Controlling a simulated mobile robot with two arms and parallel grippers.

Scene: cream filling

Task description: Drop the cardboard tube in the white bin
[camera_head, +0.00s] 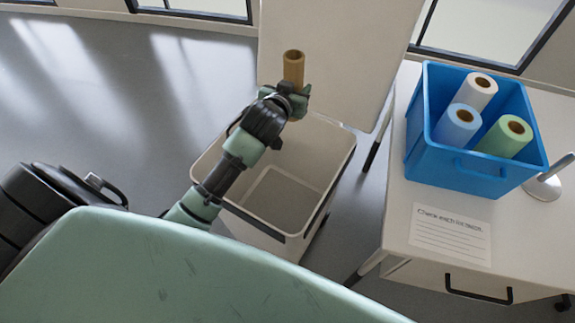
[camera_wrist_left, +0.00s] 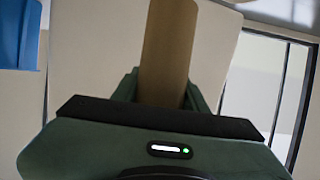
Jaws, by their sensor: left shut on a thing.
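The brown cardboard tube (camera_head: 293,68) stands roughly upright in my left gripper (camera_head: 297,98), which is shut on it. In the left wrist view the tube (camera_wrist_left: 168,50) rises between the two green fingers (camera_wrist_left: 160,88). The white bin (camera_head: 332,172) is open, with its lid (camera_head: 330,50) raised behind it. The gripper and tube show over the bin's back part, in front of the lid. The visible bin floor looks empty; my left arm hides part of the bin. My right gripper is not in view.
A table (camera_head: 395,215) stands right of the bin. It holds a blue crate (camera_head: 418,115) with three rolls, a paper note (camera_head: 450,235) and a metal stand (camera_head: 545,188) at the right edge. The floor left of the bin is clear.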

